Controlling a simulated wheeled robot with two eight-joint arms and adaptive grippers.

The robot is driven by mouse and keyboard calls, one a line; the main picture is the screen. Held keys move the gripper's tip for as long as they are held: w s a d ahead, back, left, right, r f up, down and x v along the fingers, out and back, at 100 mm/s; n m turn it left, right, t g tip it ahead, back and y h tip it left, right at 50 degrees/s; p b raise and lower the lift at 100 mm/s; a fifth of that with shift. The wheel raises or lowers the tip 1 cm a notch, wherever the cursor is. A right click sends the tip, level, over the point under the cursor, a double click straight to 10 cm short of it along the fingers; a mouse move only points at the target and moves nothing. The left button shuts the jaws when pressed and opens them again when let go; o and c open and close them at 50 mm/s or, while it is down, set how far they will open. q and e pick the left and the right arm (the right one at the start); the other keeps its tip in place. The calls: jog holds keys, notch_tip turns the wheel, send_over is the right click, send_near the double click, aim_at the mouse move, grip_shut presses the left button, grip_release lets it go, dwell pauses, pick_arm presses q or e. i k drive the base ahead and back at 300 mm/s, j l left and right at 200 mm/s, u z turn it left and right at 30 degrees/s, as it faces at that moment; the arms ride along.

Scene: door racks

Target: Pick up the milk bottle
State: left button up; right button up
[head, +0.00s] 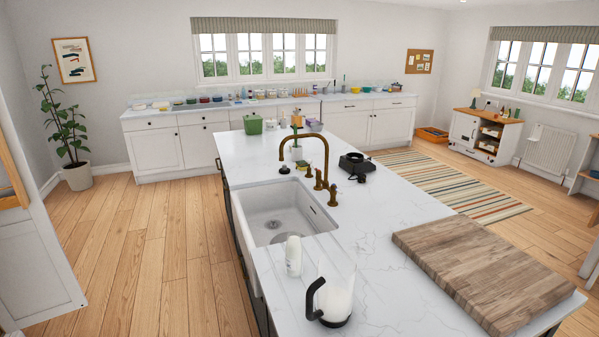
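A small white bottle (293,256), which looks like the milk bottle, stands upright on the white marble-look island top (385,240). It is just in front of the sink, near the island's left edge. I cannot read any label on it. Neither of my grippers shows in the head view, so where they are relative to the bottle cannot be seen.
A white kettle (336,298) with a black handle stands close to the bottle, nearer to me. The white sink (272,212) with a brass tap (318,160) lies behind it. A wooden board (480,270) covers the right side. Wood floor (150,260) is clear left.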

aim_at(294, 249)
jog(key=i+j+z, duration=0.1)
jog(key=z, duration=0.8)
jog(key=j+z, duration=0.35)
jog(key=j, duration=0.35)
jog(key=j+z, duration=0.4)
jog(key=j, duration=0.75)
jog(key=k+j, duration=0.1)
jog(key=j, duration=0.3)
